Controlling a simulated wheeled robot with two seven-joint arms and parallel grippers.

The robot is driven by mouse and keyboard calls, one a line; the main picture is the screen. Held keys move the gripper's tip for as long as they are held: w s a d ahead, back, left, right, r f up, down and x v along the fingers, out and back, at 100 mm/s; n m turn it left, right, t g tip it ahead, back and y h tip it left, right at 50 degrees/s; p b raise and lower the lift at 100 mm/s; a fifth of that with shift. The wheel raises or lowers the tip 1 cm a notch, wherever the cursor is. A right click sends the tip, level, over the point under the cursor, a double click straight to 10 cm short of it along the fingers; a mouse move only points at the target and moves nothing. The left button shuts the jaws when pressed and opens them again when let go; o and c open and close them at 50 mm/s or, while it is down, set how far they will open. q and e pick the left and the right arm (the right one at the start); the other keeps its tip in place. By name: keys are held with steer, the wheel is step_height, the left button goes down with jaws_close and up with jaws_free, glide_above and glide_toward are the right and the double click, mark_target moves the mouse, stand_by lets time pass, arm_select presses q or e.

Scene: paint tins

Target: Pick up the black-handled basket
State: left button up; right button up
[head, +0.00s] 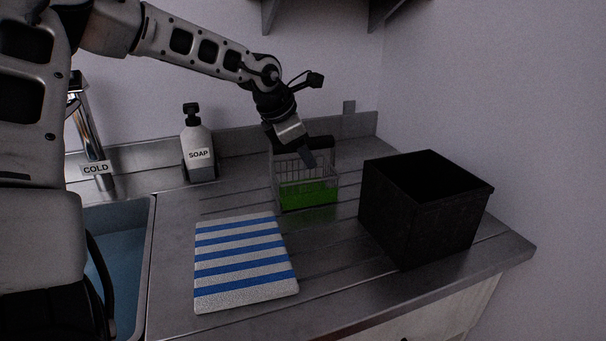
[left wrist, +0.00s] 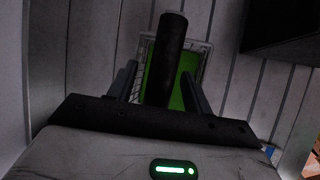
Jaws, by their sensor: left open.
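The wire basket (head: 308,194) with a green lower part stands on the metal drainboard in the head view. Its black handle (head: 322,142) runs across the top, partly hidden by my left gripper (head: 306,157). The gripper reaches down over the basket from the upper left. In the left wrist view, the black handle (left wrist: 168,50) lies lengthwise between the two spread fingers of my left gripper (left wrist: 159,72), with a gap on each side. The basket's green part (left wrist: 184,92) shows below the handle. My right gripper is out of view.
A black open box (head: 415,220) stands right of the basket. A blue-and-white striped cloth or board (head: 245,262) lies in front. A soap bottle (head: 198,148) stands at the back left, beside the sink (head: 122,250) and tap. Walls rise behind and right.

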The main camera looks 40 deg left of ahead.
arm_select(q)
jaws_close()
steer(key=shift+r, duration=0.1)
